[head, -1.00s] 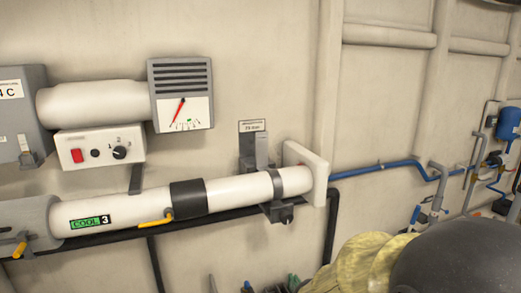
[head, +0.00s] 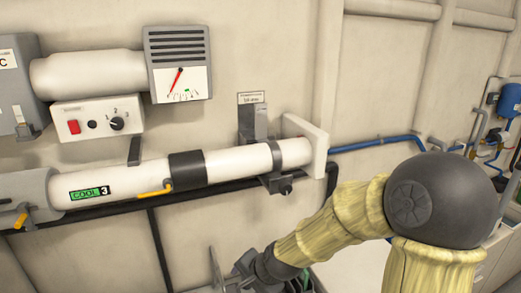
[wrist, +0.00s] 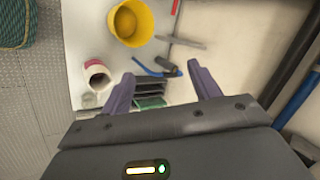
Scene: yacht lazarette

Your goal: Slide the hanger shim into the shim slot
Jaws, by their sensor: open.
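In the head view the white pipe (head: 235,160) is held near its right end by a grey hanger clamp (head: 277,181). A grey upright bracket (head: 253,124) stands behind the pipe under a small label plate (head: 251,97). I cannot make out the shim slot's opening. My gripper (wrist: 161,70) is open and empty in the wrist view, pointing down at the bench. Between its fingers is a rack of dark upright plates (wrist: 150,87) with green at its base. I cannot tell whether the hanger shim is among them. In the head view my gripper (head: 260,272) is low, below the pipe.
The white bench (wrist: 78,50) carries a yellow bucket (wrist: 131,22), a pink-and-white mug (wrist: 97,75), a small glass jar (wrist: 89,100) and a blue-handled tool (wrist: 150,70). A black hose (head: 150,204) runs below the pipe. A blue pipe (head: 375,144) continues right along the wall.

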